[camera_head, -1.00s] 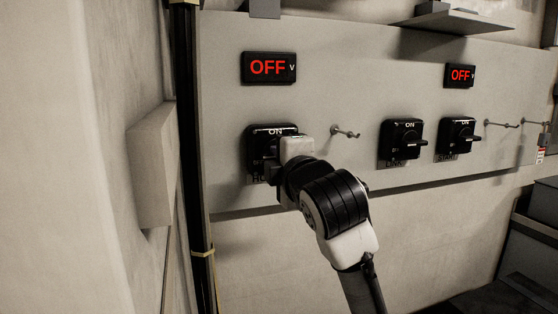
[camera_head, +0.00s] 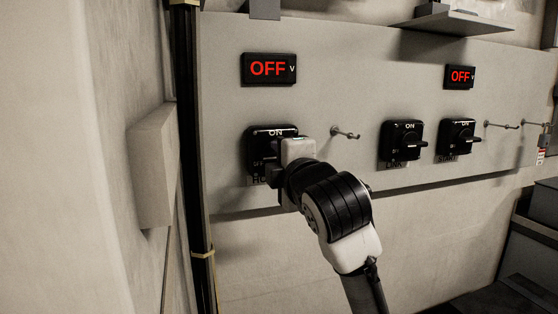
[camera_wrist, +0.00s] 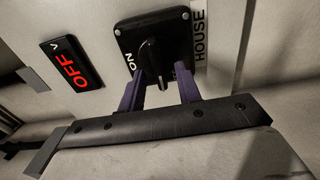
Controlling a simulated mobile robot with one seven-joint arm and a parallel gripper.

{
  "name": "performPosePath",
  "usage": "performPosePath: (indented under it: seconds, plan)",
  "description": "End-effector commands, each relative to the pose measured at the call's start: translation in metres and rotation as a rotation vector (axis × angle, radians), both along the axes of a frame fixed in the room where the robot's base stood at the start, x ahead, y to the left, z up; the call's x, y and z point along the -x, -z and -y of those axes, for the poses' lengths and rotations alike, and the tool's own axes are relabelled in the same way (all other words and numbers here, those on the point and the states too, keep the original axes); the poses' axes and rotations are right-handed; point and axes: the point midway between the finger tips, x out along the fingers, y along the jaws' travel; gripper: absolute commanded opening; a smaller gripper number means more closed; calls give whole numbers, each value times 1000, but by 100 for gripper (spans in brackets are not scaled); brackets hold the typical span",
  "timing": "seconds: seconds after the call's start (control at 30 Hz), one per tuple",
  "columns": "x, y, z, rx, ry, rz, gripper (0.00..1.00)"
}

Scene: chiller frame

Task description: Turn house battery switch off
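The house battery switch (camera_head: 257,140) is a black square plate with a knob, on the left of the panel; my gripper partly covers it in the head view. In the wrist view the switch (camera_wrist: 175,32) shows rotated, with its black knob (camera_wrist: 152,57), an ON mark and a HOUSE label (camera_wrist: 201,35). My gripper (camera_wrist: 160,70) has its two purple fingers apart, one on each side of the knob's near end. I see gaps beside the knob; whether a finger touches it I cannot tell. In the head view my gripper (camera_head: 276,166) is in front of the switch's lower right.
A display reading OFF (camera_head: 269,69) is above the house switch. Two similar switches, LINK (camera_head: 401,137) and START (camera_head: 458,136), are to the right, with another OFF display (camera_head: 460,76) above. A metal peg (camera_head: 346,133) sticks out beside my gripper. A black vertical conduit (camera_head: 193,150) runs at left.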

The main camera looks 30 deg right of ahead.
Motion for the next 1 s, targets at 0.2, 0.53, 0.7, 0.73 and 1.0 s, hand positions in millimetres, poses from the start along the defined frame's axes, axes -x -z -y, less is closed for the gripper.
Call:
performPosePath:
  seconds: [0.2, 0.53, 0.7, 0.73, 1.0]
  plan:
    - [40, 1, -10, 3, 3, 3, 34]
    - [107, 1, -28, 3, 3, 1, 34]
    - [124, 0, -32, 1, 0, 1, 34]
    - [126, 0, -33, 2, 0, 0, 34]
    - [128, 0, -34, 1, 0, 0, 34]
